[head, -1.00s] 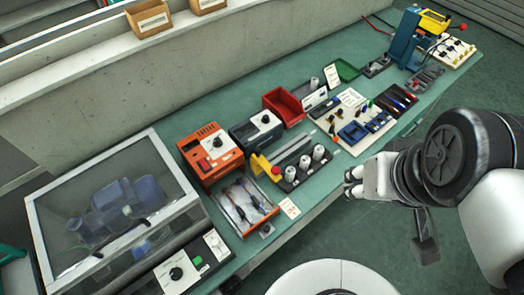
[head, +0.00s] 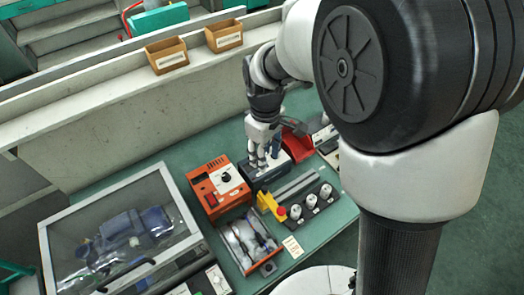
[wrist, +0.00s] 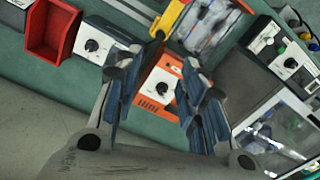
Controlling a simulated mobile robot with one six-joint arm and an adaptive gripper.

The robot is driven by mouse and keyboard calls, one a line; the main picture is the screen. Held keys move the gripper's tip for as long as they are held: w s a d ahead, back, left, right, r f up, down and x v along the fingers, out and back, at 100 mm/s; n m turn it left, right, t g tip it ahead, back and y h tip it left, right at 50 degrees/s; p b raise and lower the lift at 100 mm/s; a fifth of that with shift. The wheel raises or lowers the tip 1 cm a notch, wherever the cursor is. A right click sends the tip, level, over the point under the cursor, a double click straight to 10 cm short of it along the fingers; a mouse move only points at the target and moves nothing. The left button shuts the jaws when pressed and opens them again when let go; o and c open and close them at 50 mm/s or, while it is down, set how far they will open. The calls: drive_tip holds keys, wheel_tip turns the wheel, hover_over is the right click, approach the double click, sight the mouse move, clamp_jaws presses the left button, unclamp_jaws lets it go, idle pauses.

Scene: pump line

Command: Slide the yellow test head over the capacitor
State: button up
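The yellow test head (head: 267,203) sits at the left end of grey rails on the bench, with a red knob at its side. It also shows at the top of the wrist view (wrist: 171,17). Three grey capacitors with pale tops, one of them here (head: 311,201), stand upright in a dark holder along the rails, to the right of the head and apart from it. My gripper (head: 262,162) is above the bench behind the test head, over the dark blue box. In the wrist view its fingers (wrist: 161,64) are spread and empty, with the orange box beyond them.
An orange instrument box (head: 217,187) stands left of the test head, and a dark blue box (head: 268,172) behind it. A tray with probes (head: 246,243) lies in front. A red bin (head: 296,147) is behind. A clear-lidded case (head: 125,240) fills the left.

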sight(265, 188)
wheel_tip(265, 188, down, 17)
drive_tip(key=b, duration=0.3)
drive_tip(key=shift+s+r+b, duration=0.1)
drive_tip(key=shift+b, duration=0.25)
drive_tip(key=shift+c, duration=0.4)
clamp_jaws()
